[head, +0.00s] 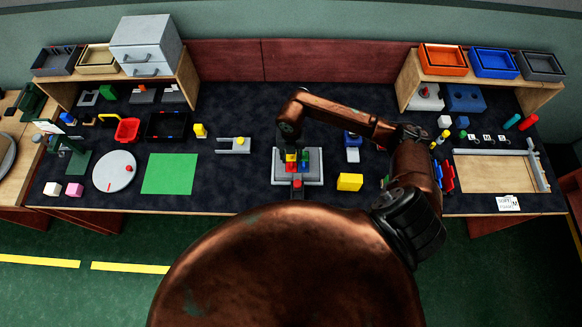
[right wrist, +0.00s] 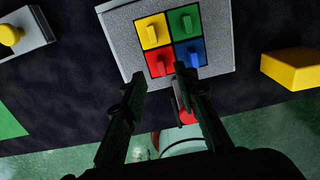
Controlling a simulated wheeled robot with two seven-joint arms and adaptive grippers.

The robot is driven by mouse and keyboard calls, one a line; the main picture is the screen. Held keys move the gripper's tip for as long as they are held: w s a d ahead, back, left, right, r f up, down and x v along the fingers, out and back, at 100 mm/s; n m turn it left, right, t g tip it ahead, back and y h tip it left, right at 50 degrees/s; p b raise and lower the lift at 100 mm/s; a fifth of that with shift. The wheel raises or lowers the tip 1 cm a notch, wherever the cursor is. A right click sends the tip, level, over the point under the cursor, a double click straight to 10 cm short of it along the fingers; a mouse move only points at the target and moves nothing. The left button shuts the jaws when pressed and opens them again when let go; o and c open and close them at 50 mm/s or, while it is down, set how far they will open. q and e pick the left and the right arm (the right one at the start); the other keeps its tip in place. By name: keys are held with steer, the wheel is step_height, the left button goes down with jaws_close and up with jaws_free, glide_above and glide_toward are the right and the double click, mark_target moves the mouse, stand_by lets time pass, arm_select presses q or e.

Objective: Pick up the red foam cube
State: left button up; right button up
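I cannot pick out a red foam cube for certain in either view. My right gripper (right wrist: 160,77) is open and empty, its two dark fingers apart over the front edge of a grey board (right wrist: 122,50). The board carries yellow, green, red and blue squares, each with a raised block of its colour. The red block (right wrist: 160,63) lies just beyond the gap between the fingertips. A round red piece (right wrist: 186,116) is partly hidden behind the right finger. In the head view the board (head: 316,165) stands below my right forearm. My left gripper is not in view.
A yellow block (head: 350,182) lies right of the board. Shelves with trays stand at both back corners. The dark tabletop between the mat and the board is mostly clear.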

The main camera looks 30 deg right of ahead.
mark_target(291, 168)
steer(key=f, duration=0.4)
steer(key=shift+s+d, duration=0.1)
steer(key=shift+s, duration=0.1)
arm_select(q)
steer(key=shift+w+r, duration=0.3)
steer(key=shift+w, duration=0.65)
arm_select(e)
jaws_close()
